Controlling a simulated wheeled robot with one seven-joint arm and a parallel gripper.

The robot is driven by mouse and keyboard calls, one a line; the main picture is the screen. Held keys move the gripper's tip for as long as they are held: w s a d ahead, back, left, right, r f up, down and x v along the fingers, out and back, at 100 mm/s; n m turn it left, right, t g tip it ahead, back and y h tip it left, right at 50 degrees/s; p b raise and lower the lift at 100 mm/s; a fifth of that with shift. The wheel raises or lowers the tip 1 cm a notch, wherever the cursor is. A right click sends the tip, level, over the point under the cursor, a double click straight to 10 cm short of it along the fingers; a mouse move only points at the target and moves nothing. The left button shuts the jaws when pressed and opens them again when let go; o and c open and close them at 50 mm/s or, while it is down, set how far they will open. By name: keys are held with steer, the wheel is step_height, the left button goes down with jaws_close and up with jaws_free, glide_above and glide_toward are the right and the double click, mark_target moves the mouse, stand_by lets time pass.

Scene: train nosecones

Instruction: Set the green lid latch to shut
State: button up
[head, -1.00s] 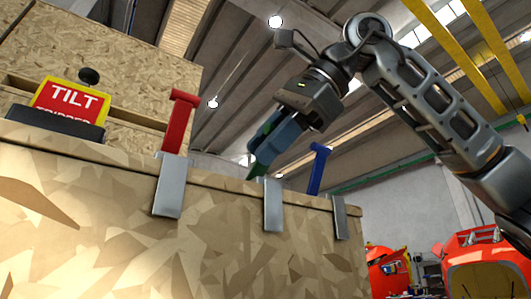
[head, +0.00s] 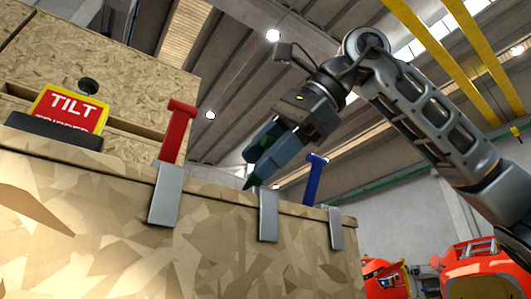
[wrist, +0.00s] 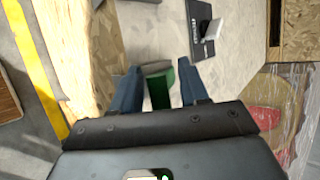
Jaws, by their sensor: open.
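The green lid latch (head: 249,182) stands at the top edge of the wooden crate, above the middle metal bracket (head: 268,214). My gripper (head: 258,165) is over it, with blue fingers pointing down at the latch and hiding most of it. In the wrist view the green latch (wrist: 161,92) lies between the two fingers of my gripper (wrist: 160,84), with gaps on both sides. The gripper is open and holds nothing. The latch's exact angle is hard to tell.
A red latch (head: 178,132) stands upright to the left and a blue latch (head: 314,178) to the right, each by its own bracket. A yellow and red TILT sign (head: 70,108) sits on the crate (head: 120,225). Orange train noses (head: 480,270) stand at the lower right.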

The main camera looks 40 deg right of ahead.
steer(key=v, duration=0.7)
steer(key=shift+s+d+r, duration=0.15)
steer(key=shift+s+r, duration=0.05)
steer(key=shift+s, duration=0.1)
